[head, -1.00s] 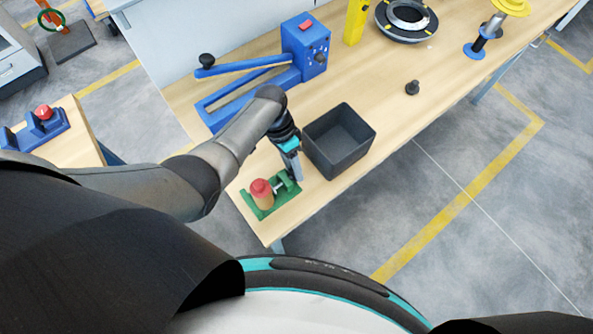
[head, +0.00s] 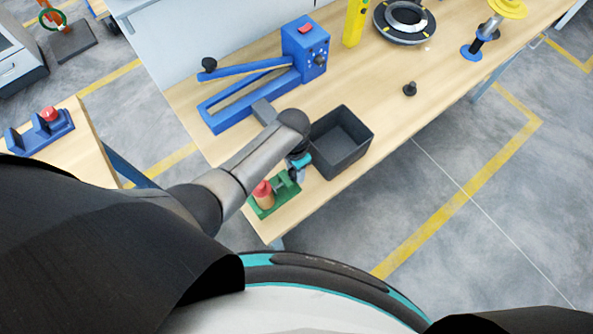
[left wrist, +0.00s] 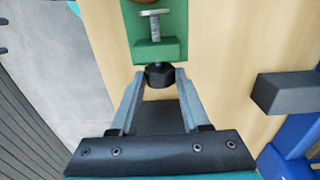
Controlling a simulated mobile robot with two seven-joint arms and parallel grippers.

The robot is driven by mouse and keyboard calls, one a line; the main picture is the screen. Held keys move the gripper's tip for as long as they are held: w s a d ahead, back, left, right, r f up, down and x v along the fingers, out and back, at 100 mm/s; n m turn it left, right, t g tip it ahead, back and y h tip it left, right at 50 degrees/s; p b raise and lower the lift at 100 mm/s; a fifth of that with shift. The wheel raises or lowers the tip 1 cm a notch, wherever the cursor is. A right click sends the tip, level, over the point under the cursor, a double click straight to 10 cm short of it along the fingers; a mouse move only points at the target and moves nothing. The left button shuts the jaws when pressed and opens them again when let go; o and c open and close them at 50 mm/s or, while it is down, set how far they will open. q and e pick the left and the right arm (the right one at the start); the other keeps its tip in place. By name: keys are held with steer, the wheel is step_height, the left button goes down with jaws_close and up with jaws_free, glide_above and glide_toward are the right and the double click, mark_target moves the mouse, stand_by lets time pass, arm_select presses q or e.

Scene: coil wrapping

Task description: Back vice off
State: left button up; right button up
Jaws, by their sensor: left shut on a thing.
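The green vice (head: 283,190) sits at the near left end of the wooden bench, with a copper-brown cylinder with a red top (head: 263,189) in it. In the left wrist view the green vice (left wrist: 160,48) shows its metal screw (left wrist: 155,27) and a black knob (left wrist: 159,74) at the screw's outer end. My left gripper (left wrist: 158,82) is shut on the black knob, one finger on each side. In the head view my left gripper (head: 299,170) is partly hidden by my wrist. My right gripper is not in view.
An open dark grey bin (head: 340,142) stands close to the right of the vice. A blue lever tool (head: 305,50) with a grey block (head: 264,112) lies behind. A small black knob part (head: 410,89) stands on clear bench (head: 390,120) to the right.

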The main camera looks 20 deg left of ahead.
arm_select(q)
steer(key=shift+s+d+t+y, duration=0.2)
steer(key=shift+t+y, duration=0.2)
steer(key=shift+y, duration=0.2)
steer(key=shift+s+d+f+t+y, duration=0.1)
steer(key=shift+t+y, duration=0.6)
steer(key=shift+y, duration=0.3)
steer(key=shift+s+d+f+t+y+b, duration=0.2)
steer(key=shift+s+f+t+y+b, duration=0.1)
steer(key=shift+t+y+b, duration=0.8)
steer(key=shift+y+b, duration=0.1)
steer(key=shift+y, duration=0.2)
steer(key=shift+r, duration=0.1)
